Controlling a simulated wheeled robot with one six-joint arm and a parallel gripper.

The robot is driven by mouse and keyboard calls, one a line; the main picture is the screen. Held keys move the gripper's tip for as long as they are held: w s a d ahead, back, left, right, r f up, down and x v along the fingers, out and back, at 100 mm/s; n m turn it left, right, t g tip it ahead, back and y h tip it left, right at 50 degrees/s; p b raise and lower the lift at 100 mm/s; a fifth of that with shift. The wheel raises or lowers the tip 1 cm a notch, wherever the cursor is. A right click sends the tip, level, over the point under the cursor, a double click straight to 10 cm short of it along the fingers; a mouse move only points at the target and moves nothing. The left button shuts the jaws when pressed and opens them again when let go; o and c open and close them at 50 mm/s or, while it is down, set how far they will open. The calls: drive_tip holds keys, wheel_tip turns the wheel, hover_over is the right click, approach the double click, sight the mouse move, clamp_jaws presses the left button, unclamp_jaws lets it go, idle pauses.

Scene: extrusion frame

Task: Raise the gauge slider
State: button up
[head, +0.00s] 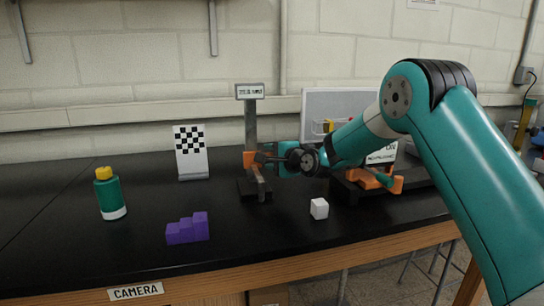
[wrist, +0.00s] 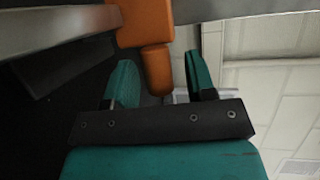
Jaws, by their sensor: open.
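The gauge is an upright grey post (head: 251,122) on a dark base, with a small labelled head (head: 250,91) on top. Its orange slider (head: 249,159) sits low on the post, a little above the base. In the wrist view the slider is an orange block (wrist: 143,22) with a rounded knob (wrist: 156,70) pointing toward my gripper. My gripper (head: 263,160) is at the slider from the right. In the wrist view its two teal fingers (wrist: 158,62) are open, one on each side of the knob, with gaps visible. My gripper partly hides the slider in the head view.
A white cube (head: 319,209) and a purple stepped block (head: 188,228) lie in front. A green bottle (head: 110,194) and a checkered card (head: 191,152) stand left. An orange-and-black fixture (head: 368,180) is right, beneath my arm. The black bench is clear between them.

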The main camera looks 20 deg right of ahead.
drive_tip(key=shift+c, duration=0.3)
clamp_jaws()
wheel_tip(320, 180, up, 12)
drive_tip(key=p, duration=0.6)
drive_tip(key=shift+o, duration=0.3)
unclamp_jaws()
drive_tip(key=shift+s, duration=0.1)
drive_tip(key=b+v, duration=0.4)
drive_tip(key=v, duration=1.3)
drive_tip(key=shift+r, duration=0.15)
drive_tip(key=shift+d, duration=0.1)
